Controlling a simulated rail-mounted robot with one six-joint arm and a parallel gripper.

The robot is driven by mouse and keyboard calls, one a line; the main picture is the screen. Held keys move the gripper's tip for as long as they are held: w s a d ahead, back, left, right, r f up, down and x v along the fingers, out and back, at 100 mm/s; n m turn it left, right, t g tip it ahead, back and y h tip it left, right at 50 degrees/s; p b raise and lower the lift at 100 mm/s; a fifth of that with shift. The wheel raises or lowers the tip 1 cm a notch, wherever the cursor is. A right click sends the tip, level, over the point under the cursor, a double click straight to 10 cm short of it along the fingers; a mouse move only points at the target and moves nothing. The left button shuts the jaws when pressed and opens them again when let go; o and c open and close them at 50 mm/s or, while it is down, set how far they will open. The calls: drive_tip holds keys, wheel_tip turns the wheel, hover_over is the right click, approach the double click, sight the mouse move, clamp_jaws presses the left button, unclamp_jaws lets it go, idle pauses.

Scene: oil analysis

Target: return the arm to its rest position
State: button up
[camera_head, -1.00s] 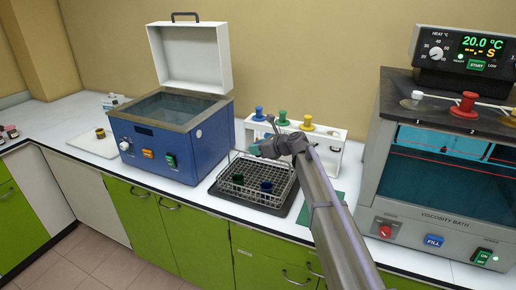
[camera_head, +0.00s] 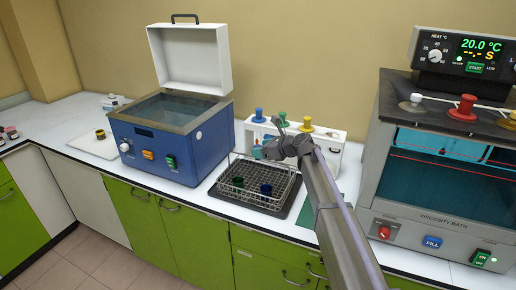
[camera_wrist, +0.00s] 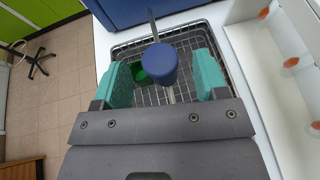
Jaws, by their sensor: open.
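My gripper (camera_head: 266,143) hangs above the wire basket (camera_head: 276,202) in the head view, in front of the white rack. In the wrist view its two teal fingers (camera_wrist: 164,78) are apart. A blue-topped piece (camera_wrist: 160,62) shows between them in the picture, with clear space on both sides. In the head view the dark blue piece (camera_head: 266,189) and a green piece (camera_head: 238,183) stand in the basket, below and apart from the gripper. My arm reaches in from the lower right.
A blue bath (camera_head: 160,150) with a raised white lid (camera_head: 190,58) stands left of the basket. The white rack (camera_head: 332,140) holds blue, green and yellow-topped pieces behind it. The viscosity bath (camera_head: 440,212) stands at the right.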

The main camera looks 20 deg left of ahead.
drive_tip(key=p+v, duration=0.2)
drive_tip(key=v, duration=0.6)
drive_tip(key=shift+d+r+p, duration=0.15)
drive_tip(key=shift+d+p, duration=0.1)
drive_tip(key=shift+p, duration=0.05)
drive_tip(key=s+d+f+n+g+h, duration=0.2)
drive_tip(key=s+d+f+n+h, duration=0.35)
drive_tip(key=s+d+n, duration=0.65)
drive_tip(key=s+d+f+n+h, duration=0.2)
drive_tip(key=s+d+n+h, duration=0.2)
drive_tip(key=s+d, duration=0.6)
drive_tip(key=s+d+f+n+h, duration=0.3)
drive_tip(key=s+d, duration=0.6)
drive_tip(key=d, duration=0.8)
drive_tip(key=shift+s+n+g+h, duration=0.35)
drive_tip(key=shift+s+n+g, duration=0.05)
drive_tip(key=shift+n, duration=0.3)
